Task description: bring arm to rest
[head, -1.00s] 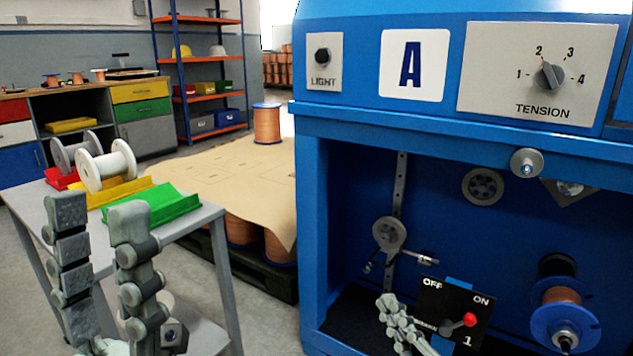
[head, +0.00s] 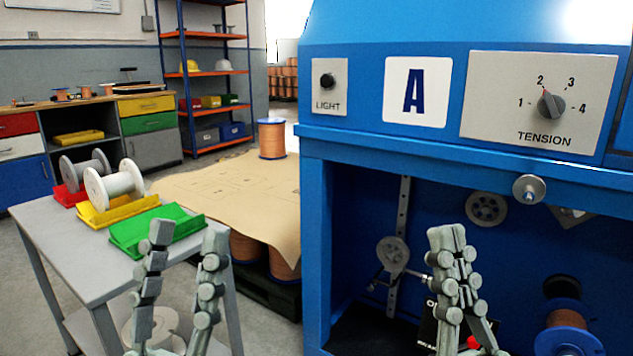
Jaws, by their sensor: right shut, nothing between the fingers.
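My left gripper (head: 188,235) points up with its two fingers apart and empty, in front of the small grey table at the left. My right gripper (head: 447,235) points up with its fingers together and nothing between them, in front of the open bay of blue machine A (head: 340,135). It hides most of the black ON/OFF switch panel (head: 424,335); part of the red lever knob (head: 474,342) shows beside it. The lever's position cannot be told. A grey pulley (head: 392,250) sits on a slotted bar in the bay. The tension knob (head: 551,105) points near 2.
The grey table (head: 75,240) holds red, yellow and green trays (head: 165,228); spools (head: 115,184) rest on the red and yellow ones. A copper spool (head: 272,138) stands on a covered pallet. The machine's blue ledge (head: 400,143) overhangs the bay. A blue-flanged spool (head: 568,340) is at lower right.

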